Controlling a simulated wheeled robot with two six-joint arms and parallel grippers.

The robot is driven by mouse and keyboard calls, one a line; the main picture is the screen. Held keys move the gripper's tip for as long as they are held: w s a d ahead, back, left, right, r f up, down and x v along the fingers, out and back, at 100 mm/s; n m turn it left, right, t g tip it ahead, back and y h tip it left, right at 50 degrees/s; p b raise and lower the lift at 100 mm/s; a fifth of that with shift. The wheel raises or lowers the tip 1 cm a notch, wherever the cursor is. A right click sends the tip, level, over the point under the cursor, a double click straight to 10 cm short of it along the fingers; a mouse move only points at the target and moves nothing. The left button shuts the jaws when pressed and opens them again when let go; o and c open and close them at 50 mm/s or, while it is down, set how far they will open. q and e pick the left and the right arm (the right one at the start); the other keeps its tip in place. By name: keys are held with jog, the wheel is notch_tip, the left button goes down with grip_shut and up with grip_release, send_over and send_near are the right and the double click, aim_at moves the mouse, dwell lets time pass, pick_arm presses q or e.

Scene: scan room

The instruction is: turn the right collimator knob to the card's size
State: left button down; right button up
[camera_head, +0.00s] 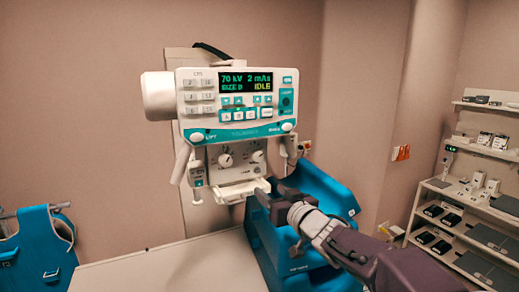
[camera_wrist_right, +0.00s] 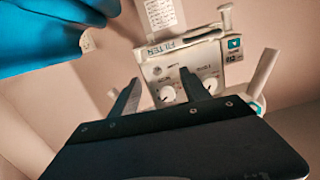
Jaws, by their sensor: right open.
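The collimator front (camera_head: 238,163) hangs below the control panel and carries two round white knobs. The right knob (camera_head: 258,156) is by the panel's right side, and the left knob (camera_head: 225,160) is beside it. My right gripper (camera_head: 262,190) is open, below and in front of the knobs. The right wrist view seems turned over; there the right knob (camera_wrist_right: 167,94) shows between the two fingers, farther off and apart from them. The left knob (camera_wrist_right: 210,85) is just beyond one finger. The display (camera_head: 246,82) reads SIZE D and IDLE. My left gripper is out of view.
A blue chair-like object (camera_head: 330,190) stands close to my right arm. A pale tabletop (camera_head: 170,268) lies below the collimator. A blue apron (camera_head: 38,250) hangs at left. Shelves (camera_head: 470,215) with boxes stand at far right. White handles (camera_head: 181,162) flank the collimator.

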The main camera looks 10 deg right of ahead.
jog(key=n+p, duration=0.1)
jog(key=p, duration=0.1)
send_near(259, 157)
jog(key=shift+t+y, duration=0.3)
jog(key=shift+t, duration=0.1)
jog(key=p+x, duration=0.1)
jog(key=x, duration=0.2)
jog(key=p+x, duration=0.1)
jog(key=x, duration=0.2)
jog(key=f+x, duration=0.1)
jog(key=x, duration=0.2)
jog(key=shift+w+p, duration=0.15)
jog(key=shift+p, duration=0.25)
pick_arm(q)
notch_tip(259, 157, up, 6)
pick_arm(e)
grip_shut()
